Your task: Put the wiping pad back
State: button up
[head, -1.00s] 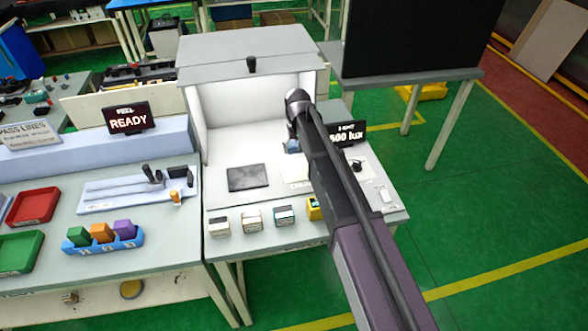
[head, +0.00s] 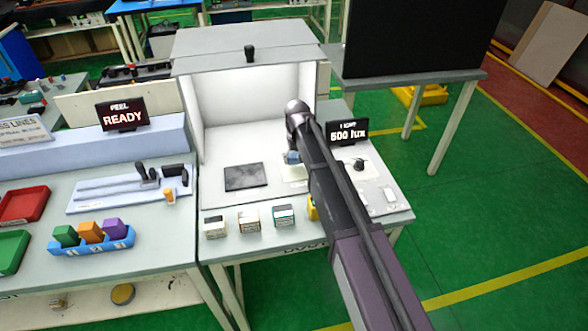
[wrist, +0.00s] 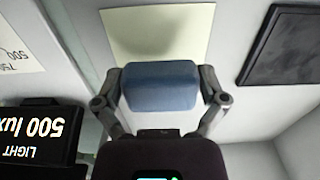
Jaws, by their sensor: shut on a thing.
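The wiping pad (wrist: 160,87) is a blue block with rounded edges. My gripper (wrist: 161,92) is shut on it, one finger at each end. In the wrist view the pad is in front of a cream sheet (wrist: 135,22), with a soft shadow on the sheet; I cannot tell whether they touch. In the head view a small blue part of the pad (head: 291,157) shows over the booth floor, beside my arm, which hides the rest and most of the gripper.
A dark flat plate (head: 246,177) lies left of the sheet. The light display (head: 347,131) reads 500 lux and stands to the right, near a black knob (head: 359,165). Several small boxes (head: 249,222) line the front edge. Booth walls (head: 255,97) enclose the back.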

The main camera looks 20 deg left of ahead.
aim_at(297, 172)
jog(key=shift+f, duration=0.1)
jog(key=shift+f+b, duration=1.8)
jog(key=shift+b, duration=0.1)
jog(key=shift+f, duration=0.15)
jog(key=o, duration=0.7)
jog(key=shift+c, duration=0.2)
jog(key=shift+r, duration=0.2)
notch_tip(297, 172, up, 12)
jog(key=p, duration=1.2)
jog(key=shift+d, duration=0.1)
